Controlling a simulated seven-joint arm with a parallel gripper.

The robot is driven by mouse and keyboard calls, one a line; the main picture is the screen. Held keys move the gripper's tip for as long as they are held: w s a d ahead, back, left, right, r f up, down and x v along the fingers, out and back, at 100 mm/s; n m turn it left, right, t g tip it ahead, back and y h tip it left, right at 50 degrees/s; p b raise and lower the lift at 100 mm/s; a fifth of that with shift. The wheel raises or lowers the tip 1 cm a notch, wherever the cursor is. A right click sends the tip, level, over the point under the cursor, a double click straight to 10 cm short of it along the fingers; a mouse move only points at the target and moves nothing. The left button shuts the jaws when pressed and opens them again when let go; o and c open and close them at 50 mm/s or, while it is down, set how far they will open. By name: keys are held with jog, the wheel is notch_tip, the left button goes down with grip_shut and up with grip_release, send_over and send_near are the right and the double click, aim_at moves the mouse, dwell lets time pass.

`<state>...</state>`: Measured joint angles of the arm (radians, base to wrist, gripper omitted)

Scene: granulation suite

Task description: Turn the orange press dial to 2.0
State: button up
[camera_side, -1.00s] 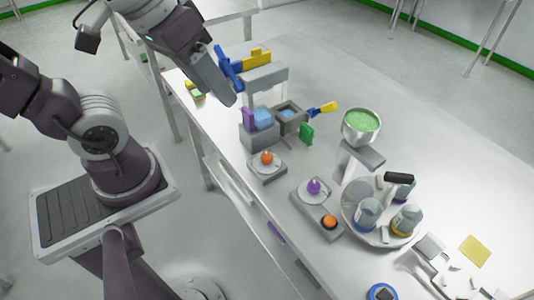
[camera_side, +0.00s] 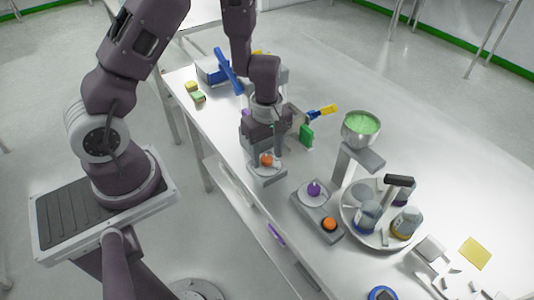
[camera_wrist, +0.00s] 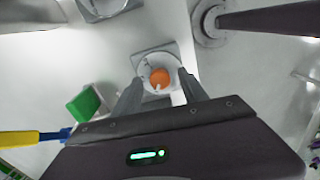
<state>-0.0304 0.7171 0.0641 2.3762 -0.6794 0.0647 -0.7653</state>
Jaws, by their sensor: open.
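The orange press dial (camera_side: 266,160) is a round orange knob on a pale disc, set on a grey base (camera_side: 268,179) near the front edge of the table. In the wrist view the orange dial (camera_wrist: 160,76) lies just beyond and between the two fingertips, with a small white pointer mark at its lower edge. My gripper (camera_side: 266,154) points down over the dial with its fingers apart. In the wrist view my gripper (camera_wrist: 161,88) is open and empty. I cannot read the dial's scale marks.
A purple knob (camera_side: 313,188) and an orange button (camera_side: 329,224) share a grey panel to the right. A green block (camera_side: 306,135) stands close behind my gripper. A funnel of green granules (camera_side: 362,125) and a round tray of jars (camera_side: 377,233) stand farther right.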

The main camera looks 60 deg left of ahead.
jog(key=shift+f, duration=0.25)
grip_shut()
jog(key=shift+m, duration=0.3)
jog(key=m, duration=0.5)
jog(key=shift+m, duration=0.4)
jog(key=m, duration=0.5)
jog(key=shift+m, duration=0.3)
grip_release()
jog(key=shift+s, duration=0.1)
